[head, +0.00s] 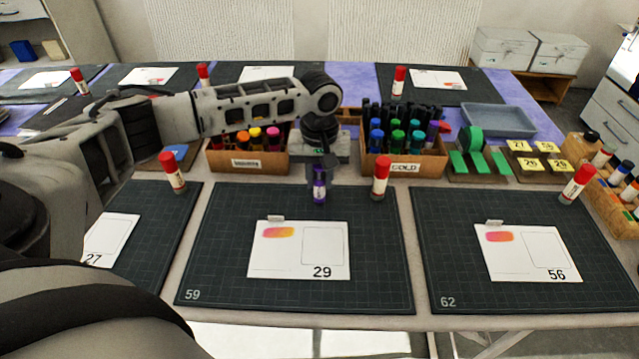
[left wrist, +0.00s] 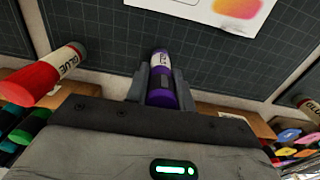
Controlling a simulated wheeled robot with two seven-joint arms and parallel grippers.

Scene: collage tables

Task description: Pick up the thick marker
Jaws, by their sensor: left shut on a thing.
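The thick marker (head: 319,190) is purple with a pale band. It is upright at the back edge of the middle dark mat (head: 375,275), between the two wooden boxes. My left gripper (head: 319,172) comes down on it from above. In the left wrist view the marker (left wrist: 161,62) lies between the two fingers of the left gripper (left wrist: 160,85), which are shut on it. I cannot tell whether its lower end touches the mat. My right gripper is not in view.
A red-capped glue stick (head: 380,178) stands close to the right of the marker; it also shows in the left wrist view (left wrist: 45,78). Marker boxes (head: 247,162) (head: 404,167) stand just behind. A card (head: 299,250) lies on the mat in front, with clear mat around it.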

